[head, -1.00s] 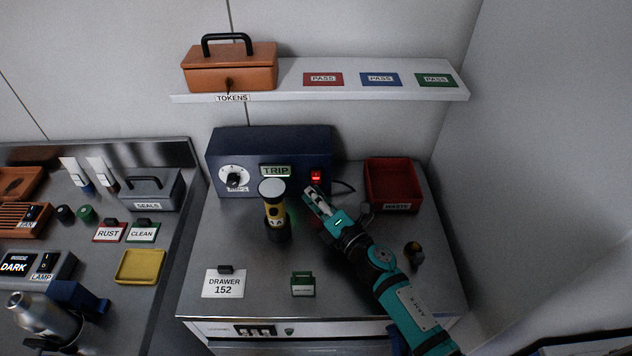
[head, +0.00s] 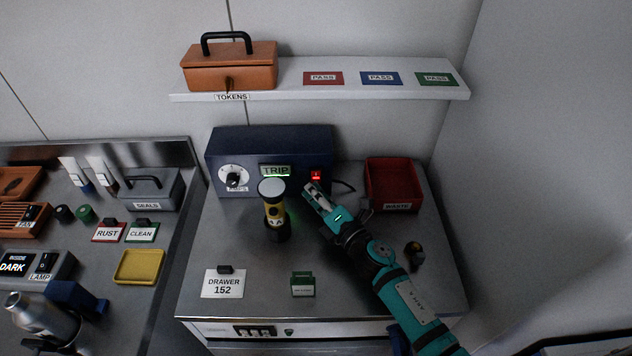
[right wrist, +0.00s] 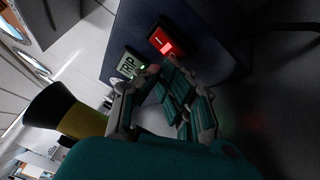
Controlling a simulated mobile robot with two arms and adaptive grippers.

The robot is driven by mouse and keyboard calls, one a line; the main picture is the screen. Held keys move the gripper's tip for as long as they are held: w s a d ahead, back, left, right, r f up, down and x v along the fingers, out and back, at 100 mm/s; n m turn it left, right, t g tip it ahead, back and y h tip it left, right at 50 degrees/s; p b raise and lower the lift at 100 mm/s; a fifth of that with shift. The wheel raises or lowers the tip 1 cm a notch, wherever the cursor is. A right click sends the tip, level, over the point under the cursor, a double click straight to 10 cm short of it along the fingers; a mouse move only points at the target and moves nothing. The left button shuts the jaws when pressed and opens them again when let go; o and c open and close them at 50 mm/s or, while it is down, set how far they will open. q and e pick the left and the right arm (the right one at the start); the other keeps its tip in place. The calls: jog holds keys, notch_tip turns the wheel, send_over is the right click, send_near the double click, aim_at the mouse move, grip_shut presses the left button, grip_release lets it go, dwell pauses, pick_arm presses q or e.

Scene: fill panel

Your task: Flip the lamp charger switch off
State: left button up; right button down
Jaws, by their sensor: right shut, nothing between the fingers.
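The charger is a navy box (head: 270,145) at the back of the metal bench, with a dial, a TRIP display (head: 275,170) and a red lit rocker switch (head: 316,175). The lit switch also shows in the right wrist view (right wrist: 166,42). A yellow and black lamp (head: 273,210) stands upright in front of the box. My right gripper (head: 309,187) is shut and empty, just in front of and below the switch. In the wrist view its fingertips (right wrist: 160,74) are near the panel below the switch; contact cannot be told. My left gripper is out of view.
A red WASTE bin (head: 392,185) stands right of the charger. A DRAWER 152 card (head: 223,284) and a small green card holder (head: 302,285) are at the bench front. A shelf (head: 370,92) overhangs the back. A separate LAMP switch box (head: 40,268) is at left.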

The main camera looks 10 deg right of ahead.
jog(key=shift+w+f, duration=0.1)
jog(key=shift+w, duration=0.1)
dwell(0.3)
jog(key=shift+s+a+r, duration=0.1)
jog(key=shift+s+r, duration=0.15)
jog(key=shift+s, duration=0.6)
jog(key=shift+s+a+r+p, duration=0.15)
jog(key=shift+s+p, duration=0.1)
jog(key=shift+s, duration=0.55)
jog(key=shift+s+a+r+p, duration=0.2)
jog(key=shift+s+p, duration=0.05)
jog(key=shift+s, duration=0.55)
jog(key=shift+s+a+r+p, duration=0.15)
jog(key=shift+s+p, duration=0.1)
jog(key=shift+s, duration=0.55)
